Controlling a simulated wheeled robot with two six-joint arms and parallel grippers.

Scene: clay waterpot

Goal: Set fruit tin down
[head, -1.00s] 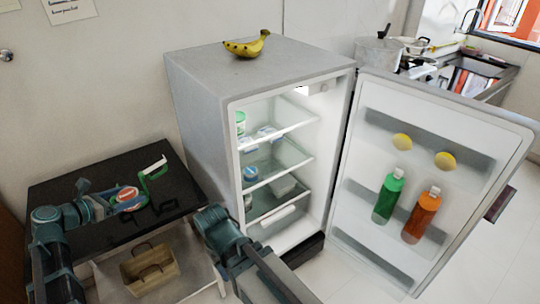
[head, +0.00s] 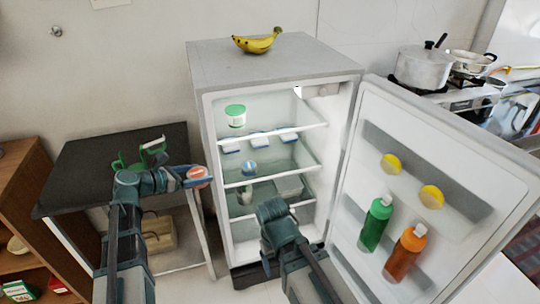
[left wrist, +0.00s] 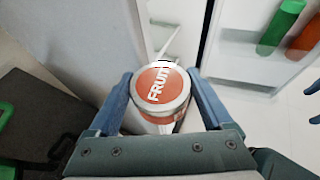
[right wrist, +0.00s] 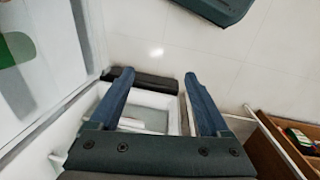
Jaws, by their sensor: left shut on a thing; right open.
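The fruit tin (left wrist: 162,86) is round with an orange-red lid marked "FRUI" and a pale rim. My left gripper (left wrist: 160,98) is shut on it, one finger on each side. In the head view the tin (head: 197,174) shows at the tip of my left gripper (head: 190,178), in front of the fridge's left side and near the right edge of the black table (head: 80,172). My right gripper (right wrist: 155,95) is open and empty. In the head view it is low in front of the open fridge, its fingers mostly hidden by its own wrist.
The fridge (head: 262,66) stands open, its door (head: 372,110) swung right with bottles and yellow items. Its shelves hold a green-lidded tub (head: 235,116) and several small containers. Bananas (head: 258,41) lie on top. A green-handled object (head: 150,146) stands on the table; a basket (head: 158,232) is below.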

